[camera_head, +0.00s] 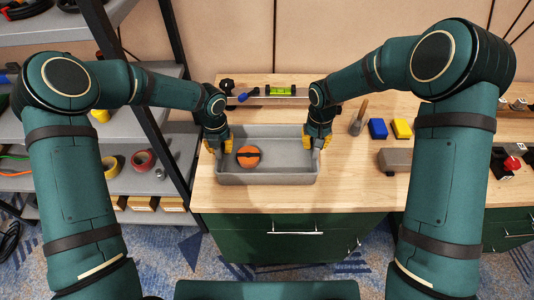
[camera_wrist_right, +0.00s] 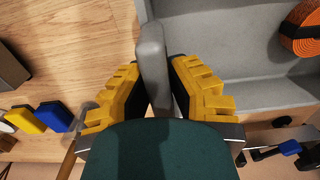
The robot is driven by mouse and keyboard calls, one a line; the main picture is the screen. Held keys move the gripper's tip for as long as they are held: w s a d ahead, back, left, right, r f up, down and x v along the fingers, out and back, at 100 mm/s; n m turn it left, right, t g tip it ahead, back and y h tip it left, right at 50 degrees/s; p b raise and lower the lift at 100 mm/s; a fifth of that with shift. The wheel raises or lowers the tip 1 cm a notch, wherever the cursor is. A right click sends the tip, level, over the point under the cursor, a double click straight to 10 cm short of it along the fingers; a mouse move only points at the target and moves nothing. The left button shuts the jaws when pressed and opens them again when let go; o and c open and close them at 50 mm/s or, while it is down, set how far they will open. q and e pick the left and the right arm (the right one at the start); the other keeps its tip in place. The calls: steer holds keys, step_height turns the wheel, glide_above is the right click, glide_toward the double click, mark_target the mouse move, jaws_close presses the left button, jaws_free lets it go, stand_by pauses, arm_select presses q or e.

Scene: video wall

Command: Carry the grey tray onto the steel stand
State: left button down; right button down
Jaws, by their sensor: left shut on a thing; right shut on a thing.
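The grey tray (camera_head: 265,179) is level over the wooden bench top, and I cannot tell whether it touches the wood. An orange roll (camera_head: 248,156) with a dark band lies inside its left half. My left gripper (camera_head: 224,144) is shut on the tray's left wall. My right gripper (camera_head: 314,140) is shut on the right wall. In the right wrist view, the yellow fingers (camera_wrist_right: 160,95) straddle the tray's wall (camera_wrist_right: 152,60), and part of the orange roll (camera_wrist_right: 302,30) shows inside. I cannot pick out the steel stand with certainty.
A wooden-handled tool (camera_head: 358,120), a blue box (camera_head: 377,128), a yellow box (camera_head: 401,128) and a grey-brown block (camera_head: 396,160) are right of the tray. A level (camera_head: 280,91) lies behind it. A shelf rack (camera_head: 150,185) stands left. Bare wood (camera_head: 345,190) lies front right.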

arm_select(q)
steer(key=shift+r, duration=0.1)
